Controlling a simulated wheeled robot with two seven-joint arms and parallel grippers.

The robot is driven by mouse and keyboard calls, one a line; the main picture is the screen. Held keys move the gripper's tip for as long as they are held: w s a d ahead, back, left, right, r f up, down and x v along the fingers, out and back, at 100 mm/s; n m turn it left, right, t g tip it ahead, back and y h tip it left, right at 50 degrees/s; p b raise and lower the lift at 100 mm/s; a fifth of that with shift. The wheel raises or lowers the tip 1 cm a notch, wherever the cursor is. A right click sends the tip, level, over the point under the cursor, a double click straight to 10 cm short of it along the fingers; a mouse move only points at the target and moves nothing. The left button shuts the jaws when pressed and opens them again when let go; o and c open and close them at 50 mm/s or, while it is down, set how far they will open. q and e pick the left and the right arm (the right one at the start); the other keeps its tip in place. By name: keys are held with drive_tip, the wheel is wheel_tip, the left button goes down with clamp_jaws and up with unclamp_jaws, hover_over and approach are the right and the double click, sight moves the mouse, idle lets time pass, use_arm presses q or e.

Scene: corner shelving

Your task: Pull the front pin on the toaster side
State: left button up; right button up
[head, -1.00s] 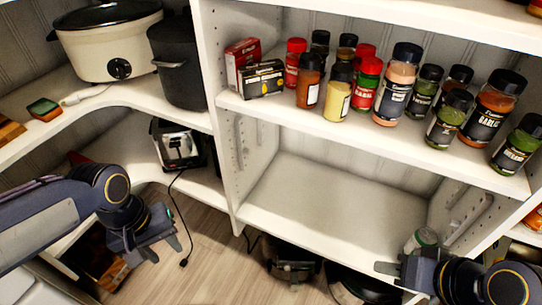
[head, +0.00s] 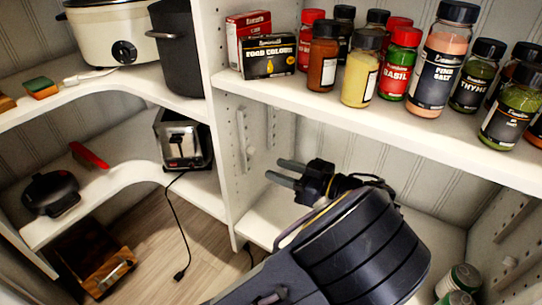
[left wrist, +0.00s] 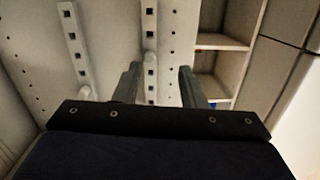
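The white divider (head: 221,150) beside the toaster (head: 183,140) carries strips of holes on its right face. A small pale pin (head: 250,154) sticks out there; in the left wrist view a pin (left wrist: 149,59) sits on the strip nearer the open front, and another (left wrist: 84,92) on the strip to its left. My left gripper (head: 284,172) is open and empty inside the lower compartment, its fingers pointing at the divider. In the left wrist view the front pin lies between the fingertips (left wrist: 158,75), apparently beyond them. My right gripper is out of view.
A spice shelf (head: 360,97) with several jars runs above my left arm. The compartment's bottom board (head: 262,215) is mostly bare, with cans (head: 458,284) at right. Another pin (head: 509,262) shows on the right wall. A toaster cord (head: 176,225) hangs left of the divider.

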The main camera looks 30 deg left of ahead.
sight(255, 153)
use_arm(q)
drive_tip(key=shift+w+d+r+t+y, duration=0.15)
drive_tip(key=shift+w+d+r+y, duration=0.1)
drive_tip(key=shift+d, duration=0.25)
drive_tip(key=shift+w+d+r+t+y, duration=0.15)
drive_tip(key=shift+w+d, duration=0.1)
drive_tip(key=shift+d, duration=0.2)
drive_tip(key=shift+a, duration=0.1)
drive_tip(key=shift+w+a+b, duration=0.2)
drive_tip(key=shift+a+b, duration=0.05)
drive_tip(key=shift+a, duration=2)
drive_tip(key=shift+w+a+b, duration=0.2)
drive_tip(key=shift+a+b, duration=0.05)
drive_tip(key=shift+a, duration=1.95)
drive_tip(key=shift+f+b, duration=0.1)
drive_tip(key=shift+b, duration=0.25)
drive_tip(key=shift+c, duration=0.5)
clamp_jaws()
drive_tip(key=shift+d, duration=0.15)
